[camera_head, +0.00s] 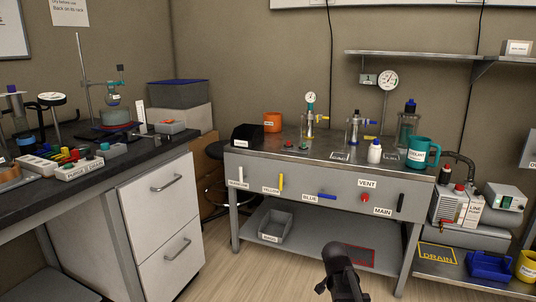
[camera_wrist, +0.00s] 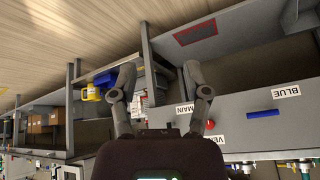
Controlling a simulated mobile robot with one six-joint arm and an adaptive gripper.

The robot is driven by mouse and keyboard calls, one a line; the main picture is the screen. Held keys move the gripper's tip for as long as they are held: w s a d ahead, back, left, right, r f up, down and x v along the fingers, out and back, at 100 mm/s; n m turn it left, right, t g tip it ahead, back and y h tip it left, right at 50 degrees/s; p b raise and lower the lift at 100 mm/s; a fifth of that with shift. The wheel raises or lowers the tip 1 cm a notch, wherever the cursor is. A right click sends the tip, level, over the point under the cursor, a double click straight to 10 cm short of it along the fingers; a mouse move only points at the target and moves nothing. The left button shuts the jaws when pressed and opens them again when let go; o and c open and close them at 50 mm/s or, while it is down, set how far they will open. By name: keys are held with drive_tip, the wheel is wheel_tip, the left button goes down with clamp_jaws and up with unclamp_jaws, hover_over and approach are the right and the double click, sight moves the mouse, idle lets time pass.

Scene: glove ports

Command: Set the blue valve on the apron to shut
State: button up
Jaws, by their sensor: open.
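The blue valve handle (camera_head: 327,197) lies horizontal on the grey front apron (camera_head: 300,184) of the middle bench. It is just right of its BLUE label (camera_head: 310,198). In the wrist view the blue handle (camera_wrist: 262,114) is right of my gripper, near the BLUE label (camera_wrist: 286,91), with the picture turned over. My gripper (camera_wrist: 160,72) is open with nothing between its fingers. In the head view my gripper (camera_head: 341,268) is at the bottom, below and in front of the apron, apart from the handle.
A grey bin (camera_head: 275,227) is on the shelf below. Glassware and a teal mug (camera_head: 422,153) stand on top. The floor in front is clear.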

drive_tip(key=s+a+r+n+g+y+p, duration=0.1)
drive_tip(key=s+a+n+g, duration=0.15)
drive_tip(key=s, duration=0.35)
drive_tip(key=s+a+n+g+y+p, duration=0.1)
drive_tip(key=s+a+n+y+p, duration=0.15)
drive_tip(key=s+n, duration=0.2)
drive_tip(key=s+a+r+n+g+p, duration=0.1)
drive_tip(key=s+a+n, duration=0.2)
drive_tip(key=s, duration=0.3)
wheel_tip(320, 180, up, 37)
drive_tip(key=p, duration=3.6)
drive_tip(key=shift+d+p, duration=0.25)
drive_tip(key=shift+p, duration=0.05)
